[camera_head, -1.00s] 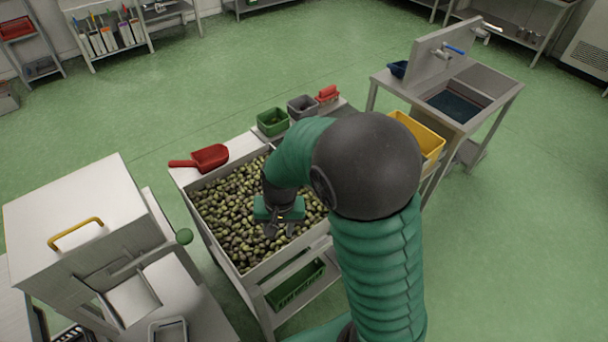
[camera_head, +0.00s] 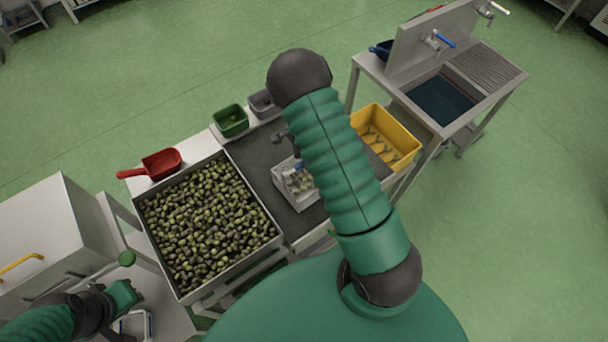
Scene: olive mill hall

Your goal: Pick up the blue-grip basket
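A small pale grey basket (camera_head: 283,181) stands on the dark worktop, right of the olive bin. A bit of blue, likely its grip, shows at its top, and it seems to hold some olives. My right arm crosses in front and hides its right side. A dark part of my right gripper (camera_head: 287,140) shows just above the basket in the picture. Its fingers are mostly hidden, so I cannot tell whether it touches the basket. My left gripper (camera_head: 126,296) is at the lower left, beside the olive bin, its fingers unclear.
The olive bin (camera_head: 275,236) is full of olives. A red scoop (camera_head: 162,164), a green tub (camera_head: 231,121) and a grey tub (camera_head: 262,103) stand along the back. A yellow crate (camera_head: 402,152) and a sink (camera_head: 442,99) are to the right.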

